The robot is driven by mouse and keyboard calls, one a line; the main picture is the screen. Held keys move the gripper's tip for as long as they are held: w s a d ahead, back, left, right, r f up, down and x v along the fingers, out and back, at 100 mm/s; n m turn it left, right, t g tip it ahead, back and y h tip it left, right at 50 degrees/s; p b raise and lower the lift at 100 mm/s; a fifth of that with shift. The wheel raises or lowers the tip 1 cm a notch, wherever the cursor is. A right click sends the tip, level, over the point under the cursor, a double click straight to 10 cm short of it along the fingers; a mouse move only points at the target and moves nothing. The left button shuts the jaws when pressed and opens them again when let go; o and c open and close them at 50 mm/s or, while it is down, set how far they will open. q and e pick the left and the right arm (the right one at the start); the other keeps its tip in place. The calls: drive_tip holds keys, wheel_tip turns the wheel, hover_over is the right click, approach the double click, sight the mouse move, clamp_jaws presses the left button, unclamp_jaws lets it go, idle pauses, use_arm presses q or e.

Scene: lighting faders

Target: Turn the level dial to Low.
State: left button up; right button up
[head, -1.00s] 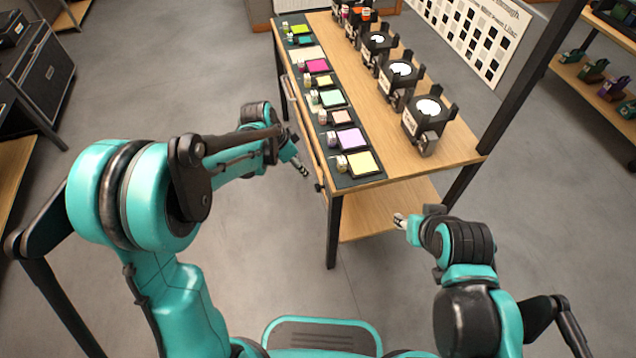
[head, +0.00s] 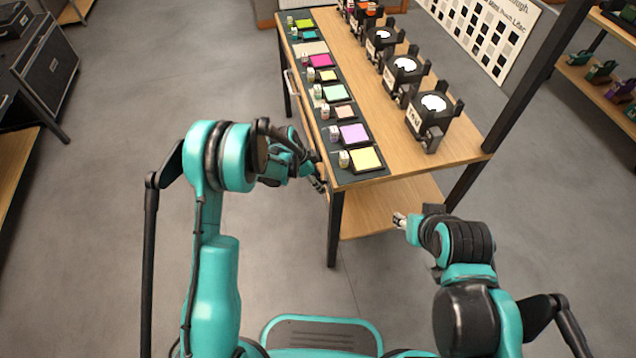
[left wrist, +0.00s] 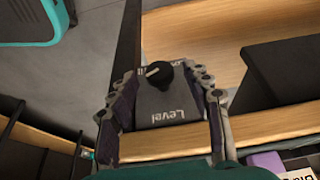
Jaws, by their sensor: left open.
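The level dial (left wrist: 159,75) is a black knob with a white pointer mark, on a grey plate lettered "Level", which reads upside down in the left wrist view. The mark points toward the left of that view; any setting words around the knob are too small or covered to read. My left gripper (left wrist: 162,83) is open, with one finger on each side of the knob and plate. I cannot tell whether the fingers touch the knob. In the head view my left gripper (head: 319,184) is at the table's front left corner. My right gripper (head: 400,219) hangs apart, before the lower shelf.
The wooden table (head: 455,150) carries a dark mat with several coloured swatches (head: 366,158) and a row of black holders (head: 432,108). A lower shelf (head: 385,210) lies beneath. A table leg (head: 333,230) stands close to my left gripper.

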use_arm(q)
drive_tip(key=shift+f, duration=0.15)
clamp_jaws()
drive_tip(key=shift+w+g, duration=0.15)
drive_tip(key=shift+g, duration=0.15)
drive_tip(key=shift+w+n+g+h, duration=0.15)
drive_tip(key=shift+n+g+h, duration=0.25)
drive_tip(key=shift+g, duration=0.5)
drive_tip(key=shift+w+a+f+n+g+h, duration=0.15)
drive_tip(key=shift+g+h, duration=0.2)
drive_tip(key=shift+g, duration=0.6)
drive_tip(key=shift+w+d+f+n+g+h, duration=0.15)
drive_tip(key=shift+g+h, duration=0.2)
drive_tip(key=shift+g, duration=0.6)
drive_tip(key=shift+a+r, duration=0.1)
drive_tip(key=shift+r, duration=0.05)
unclamp_jaws()
